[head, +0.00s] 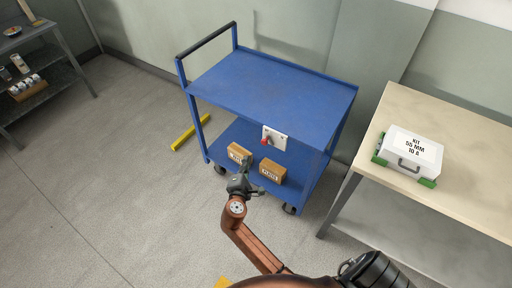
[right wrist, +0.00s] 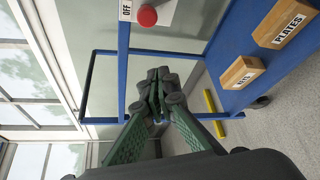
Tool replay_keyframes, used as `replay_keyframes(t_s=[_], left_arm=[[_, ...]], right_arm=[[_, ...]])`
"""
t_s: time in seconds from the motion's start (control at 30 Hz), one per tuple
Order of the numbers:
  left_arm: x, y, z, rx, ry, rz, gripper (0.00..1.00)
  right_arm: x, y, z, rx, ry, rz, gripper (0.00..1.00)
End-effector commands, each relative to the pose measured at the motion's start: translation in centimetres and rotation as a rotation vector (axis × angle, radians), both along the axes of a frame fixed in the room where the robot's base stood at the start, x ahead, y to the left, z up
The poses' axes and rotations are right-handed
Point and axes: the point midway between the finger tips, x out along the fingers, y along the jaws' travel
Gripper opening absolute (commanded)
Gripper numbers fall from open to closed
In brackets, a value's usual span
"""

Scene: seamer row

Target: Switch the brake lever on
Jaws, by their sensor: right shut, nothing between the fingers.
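The brake lever is a red knob (head: 265,141) on a white plate (head: 280,139) at the front edge of the blue cart's top shelf. In the right wrist view the red knob (right wrist: 147,15) shows at the top edge, beside the word OFF on the plate (right wrist: 126,10). The rest of the plate is cut off there. My right gripper (head: 246,165) is shut and empty, below and slightly left of the knob in the head view, apart from it. Its closed fingers (right wrist: 158,84) show in the right wrist view. My left gripper is not in view.
The blue cart (head: 270,85) carries two labelled boxes, one (head: 239,153) left and one (head: 272,171) right, on its lower shelf behind my gripper. A table (head: 455,120) with a white kit case (head: 411,148) stands right. A dark shelf (head: 40,45) stands far left. Floor left is mostly clear.

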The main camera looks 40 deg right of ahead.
Motion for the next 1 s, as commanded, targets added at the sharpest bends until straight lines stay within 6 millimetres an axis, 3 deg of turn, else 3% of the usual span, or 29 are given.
replay_keyframes(t_s=[0.37, 0.53, 0.93, 1.0], left_arm=[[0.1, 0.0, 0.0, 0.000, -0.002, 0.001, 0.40], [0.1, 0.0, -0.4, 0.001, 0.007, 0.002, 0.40], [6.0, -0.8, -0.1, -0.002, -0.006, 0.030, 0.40], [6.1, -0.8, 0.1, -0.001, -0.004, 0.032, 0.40]], right_arm=[[0.1, -0.1, 0.3, -0.005, -0.004, -0.001, 0.00], [1.3, -1.3, -0.2, -0.006, -0.003, -0.001, 0.00], [7.1, -6.4, -2.0, -0.005, -0.002, -0.001, 0.00], [6.7, -7.2, -1.6, -0.002, -0.003, -0.003, 0.00]])
